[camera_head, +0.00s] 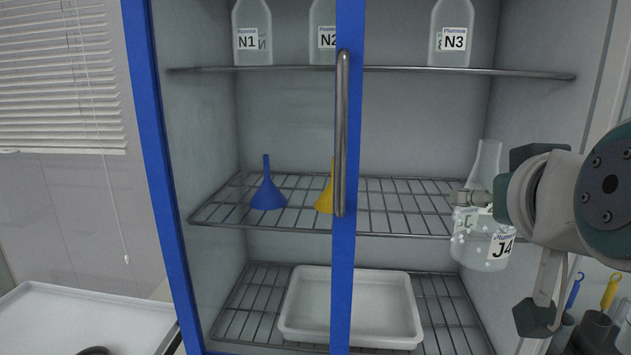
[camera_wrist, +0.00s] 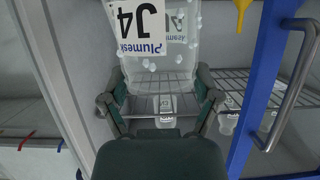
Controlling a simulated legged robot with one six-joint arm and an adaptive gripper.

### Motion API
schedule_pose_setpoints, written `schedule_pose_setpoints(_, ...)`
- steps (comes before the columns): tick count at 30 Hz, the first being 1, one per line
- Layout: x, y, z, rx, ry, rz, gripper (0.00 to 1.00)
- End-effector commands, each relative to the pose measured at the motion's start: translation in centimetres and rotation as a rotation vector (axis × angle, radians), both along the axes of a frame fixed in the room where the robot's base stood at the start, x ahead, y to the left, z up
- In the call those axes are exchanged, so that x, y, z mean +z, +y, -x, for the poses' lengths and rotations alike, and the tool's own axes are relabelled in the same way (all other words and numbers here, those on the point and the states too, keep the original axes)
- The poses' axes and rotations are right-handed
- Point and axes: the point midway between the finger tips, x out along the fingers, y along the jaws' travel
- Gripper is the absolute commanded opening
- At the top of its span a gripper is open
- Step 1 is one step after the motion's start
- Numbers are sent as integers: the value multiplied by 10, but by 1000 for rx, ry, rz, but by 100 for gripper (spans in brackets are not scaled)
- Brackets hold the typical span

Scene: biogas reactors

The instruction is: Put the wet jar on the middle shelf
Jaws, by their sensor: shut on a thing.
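The wet jar (camera_head: 482,250) is a clear flask with a narrow neck, white droplets and a "J4" label. It is upright at the right of the head view, by the right end of the middle shelf (camera_head: 400,208), its body around and below shelf level. My gripper (camera_head: 474,198) is shut on the jar around its neck. In the wrist view the jar (camera_wrist: 150,75) appears upside down between the fingers (camera_wrist: 162,108). The middle shelf is a wire rack; a blue funnel (camera_head: 267,190) and a yellow funnel (camera_head: 325,200) stand on its left half.
A blue upright (camera_head: 343,265) with a vertical metal handle (camera_head: 341,130) crosses the cabinet's middle. The upper shelf (camera_head: 400,71) holds bottles N1, N2 and N3. A white tray (camera_head: 350,335) sits on the lower rack. The middle shelf right of the upright is clear.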

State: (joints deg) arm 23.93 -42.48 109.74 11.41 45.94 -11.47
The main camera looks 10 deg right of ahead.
Motion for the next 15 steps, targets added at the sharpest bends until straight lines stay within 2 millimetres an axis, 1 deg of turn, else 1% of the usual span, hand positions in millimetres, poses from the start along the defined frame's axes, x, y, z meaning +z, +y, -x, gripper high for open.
schedule_pose_setpoints(15,-2,-31,-112,1,4,-3,28)
